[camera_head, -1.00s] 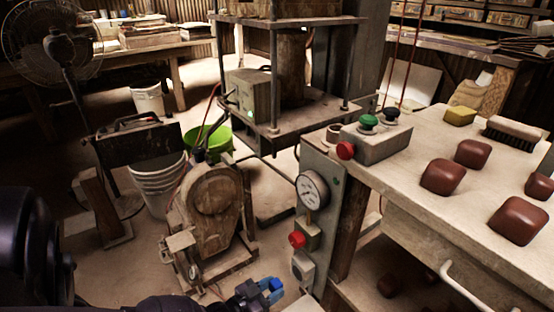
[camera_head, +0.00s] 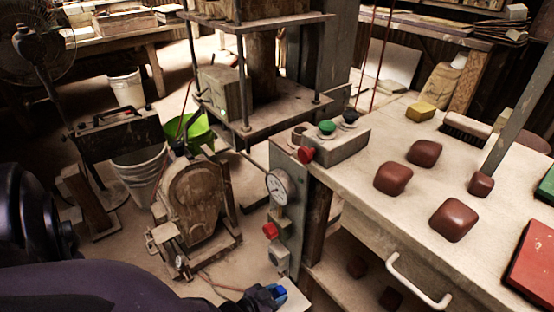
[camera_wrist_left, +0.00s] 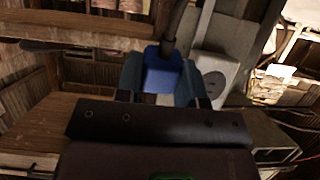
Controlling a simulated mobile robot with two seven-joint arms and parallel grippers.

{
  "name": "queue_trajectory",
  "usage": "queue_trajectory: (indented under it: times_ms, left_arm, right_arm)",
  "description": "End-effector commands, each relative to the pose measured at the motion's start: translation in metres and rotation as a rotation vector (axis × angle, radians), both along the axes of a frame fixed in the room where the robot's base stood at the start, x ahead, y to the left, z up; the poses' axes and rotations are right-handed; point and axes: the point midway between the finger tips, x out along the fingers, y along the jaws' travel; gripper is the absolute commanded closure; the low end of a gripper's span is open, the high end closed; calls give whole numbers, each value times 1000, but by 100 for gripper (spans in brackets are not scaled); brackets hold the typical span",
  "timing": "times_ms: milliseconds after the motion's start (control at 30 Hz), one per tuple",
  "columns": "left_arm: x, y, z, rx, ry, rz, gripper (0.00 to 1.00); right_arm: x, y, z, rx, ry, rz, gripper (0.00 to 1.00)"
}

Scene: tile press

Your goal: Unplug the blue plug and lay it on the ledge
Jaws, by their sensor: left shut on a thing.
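The blue plug (camera_head: 281,292) is at the bottom of the head view, in my left gripper (camera_head: 268,296). In the left wrist view the plug (camera_wrist_left: 165,75) sits between the two fingers of the gripper (camera_wrist_left: 160,85), which are shut on it; a dark cable runs up from it. A pale socket box (camera_wrist_left: 215,72) with bare slots shows to its right, and the plug looks apart from it. In the head view the socket box (camera_head: 279,258) is below a red button. A pale flat ledge (camera_head: 298,299) lies beside the plug, partly hidden. My right gripper is not in view.
A panel with a gauge (camera_head: 277,188) and a red button (camera_head: 270,230) stands just above the plug. The worktable (camera_head: 350,185) with brown blocks is to the right. A wooden-bodied machine (camera_head: 195,205) and a cable (camera_head: 215,285) are to the left.

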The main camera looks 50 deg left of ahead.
Motion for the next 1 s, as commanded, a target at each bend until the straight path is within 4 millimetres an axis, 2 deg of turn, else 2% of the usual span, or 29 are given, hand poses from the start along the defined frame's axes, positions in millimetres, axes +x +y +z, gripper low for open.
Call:
queue_trajectory:
  times_ms: [600,1000]
  left_arm:
    - [-4,0,-46,1,7,0,100]
    - [1,0,-46,0,-3,1,100]
  right_arm:
    - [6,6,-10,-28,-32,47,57]
    - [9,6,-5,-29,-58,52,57]
